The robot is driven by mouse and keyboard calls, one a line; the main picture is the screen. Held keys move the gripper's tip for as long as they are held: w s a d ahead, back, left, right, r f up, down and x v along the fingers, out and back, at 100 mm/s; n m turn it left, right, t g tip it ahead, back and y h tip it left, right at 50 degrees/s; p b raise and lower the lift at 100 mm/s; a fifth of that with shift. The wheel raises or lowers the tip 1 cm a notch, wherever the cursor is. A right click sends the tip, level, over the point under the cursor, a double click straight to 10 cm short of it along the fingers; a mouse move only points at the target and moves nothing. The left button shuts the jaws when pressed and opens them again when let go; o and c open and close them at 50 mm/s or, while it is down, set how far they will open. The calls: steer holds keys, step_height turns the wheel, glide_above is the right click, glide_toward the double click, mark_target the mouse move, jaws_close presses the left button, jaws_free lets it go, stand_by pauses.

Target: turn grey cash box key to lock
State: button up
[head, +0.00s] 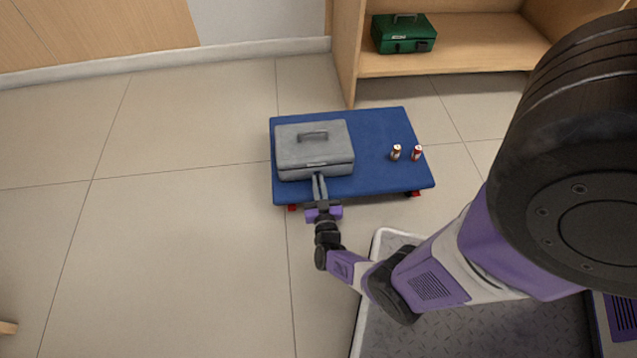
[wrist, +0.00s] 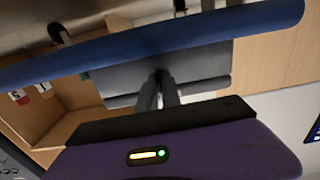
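The grey cash box (head: 312,145) sits lid shut on the left part of a blue platform, its handle on top. In the wrist view the box (wrist: 205,62) shows upside down beyond my fingers. My gripper (head: 318,178) is at the middle of the box's front face, fingertips at or very near it. In the wrist view my gripper's two fingers (wrist: 160,76) are close together, with a narrow gap between them. The key cannot be made out; the fingers cover the lock area. I cannot tell whether they hold it.
The blue platform (head: 375,180) stands low on the tiled floor. Two small red-and-white items (head: 396,152) (head: 417,153) stand on its right part. A green cash box (head: 404,34) is on a wooden shelf (head: 470,55) behind. Floor to the left is clear.

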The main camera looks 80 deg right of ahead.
steer(key=o, duration=0.4)
steer(key=shift+c, duration=0.2)
steer(key=p+v, duration=0.2)
steer(key=v, duration=0.6)
steer(key=shift+d, duration=0.1)
